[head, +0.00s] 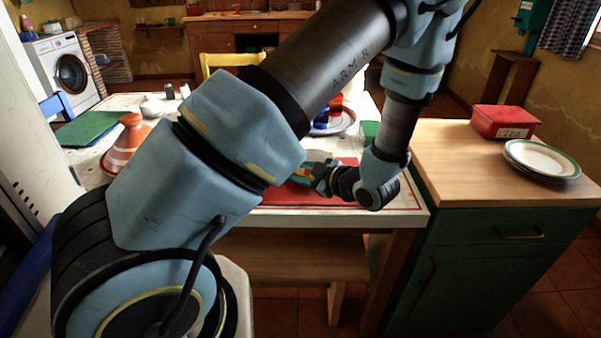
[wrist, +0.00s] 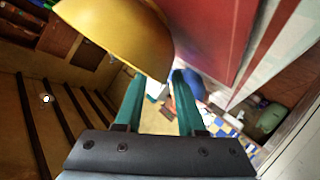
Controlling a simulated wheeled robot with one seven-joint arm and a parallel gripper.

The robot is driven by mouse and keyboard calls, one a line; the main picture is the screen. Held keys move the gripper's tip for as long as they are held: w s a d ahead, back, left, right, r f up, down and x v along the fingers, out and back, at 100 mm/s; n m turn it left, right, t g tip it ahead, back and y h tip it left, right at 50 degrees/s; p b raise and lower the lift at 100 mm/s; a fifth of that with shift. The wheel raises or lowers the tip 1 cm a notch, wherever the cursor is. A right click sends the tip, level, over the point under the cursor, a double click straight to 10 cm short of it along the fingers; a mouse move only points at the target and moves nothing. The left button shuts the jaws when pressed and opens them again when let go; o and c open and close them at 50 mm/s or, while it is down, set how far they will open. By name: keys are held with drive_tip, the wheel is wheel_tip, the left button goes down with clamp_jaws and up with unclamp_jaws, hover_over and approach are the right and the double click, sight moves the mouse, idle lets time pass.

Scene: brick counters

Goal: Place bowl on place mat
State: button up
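A yellow bowl (wrist: 115,32) fills the top left of the wrist view, its lower edge close to the fingertips. In the head view only a small orange-yellow patch of it (head: 303,172) shows beside my gripper (head: 318,176). My gripper (wrist: 160,80) has its two teal fingers apart, with a clear gap between them. The bowl edge overlaps the tip of the left finger; whether it touches cannot be told. The red place mat (head: 272,197) lies at the table's front edge, partly hidden by my arm. Its red surface also shows in the wrist view (wrist: 213,30).
An orange-and-white striped tagine (head: 126,145) and a green board (head: 88,128) are at the table's left. A plate (head: 340,124) sits behind the mat. The right counter (head: 450,165) holds stacked plates (head: 541,159) and a red tin (head: 505,121); its front is clear.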

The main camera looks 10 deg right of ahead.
drive_tip(key=b+v, duration=0.2)
drive_tip(key=v, duration=1)
drive_tip(key=w+m+h, duration=0.1)
drive_tip(key=w, duration=0.2)
drive_tip(key=w+m+g+h, duration=0.1)
drive_tip(key=w+h, duration=0.1)
drive_tip(key=w, duration=0.1)
drive_tip(key=w+m+h, duration=0.1)
drive_tip(key=w+h, duration=0.1)
drive_tip(key=w, duration=0.2)
drive_tip(key=shift+r+g, duration=0.3)
drive_tip(key=a+r+m+g+h, duration=0.3)
drive_tip(key=a+m+g+h, duration=0.1)
drive_tip(key=a+m, duration=0.4)
drive_tip(key=s+a+m+g, duration=0.1)
drive_tip(key=s+a+g, duration=0.1)
drive_tip(key=s+a, duration=0.2)
drive_tip(key=s+a+r+m+g+y, duration=0.1)
drive_tip(key=s+a, duration=0.4)
drive_tip(key=a, duration=0.6)
drive_tip(key=shift+s+a+m+g, duration=0.35)
drive_tip(key=shift+m+g, duration=0.25)
drive_tip(key=shift+g, duration=0.2)
drive_tip(key=shift+r, duration=0.15)
wheel_tip(320, 180, up, 3)
drive_tip(key=p, duration=0.3)
drive_tip(key=shift+w+r, duration=0.1)
drive_tip(key=shift+r, duration=0.05)
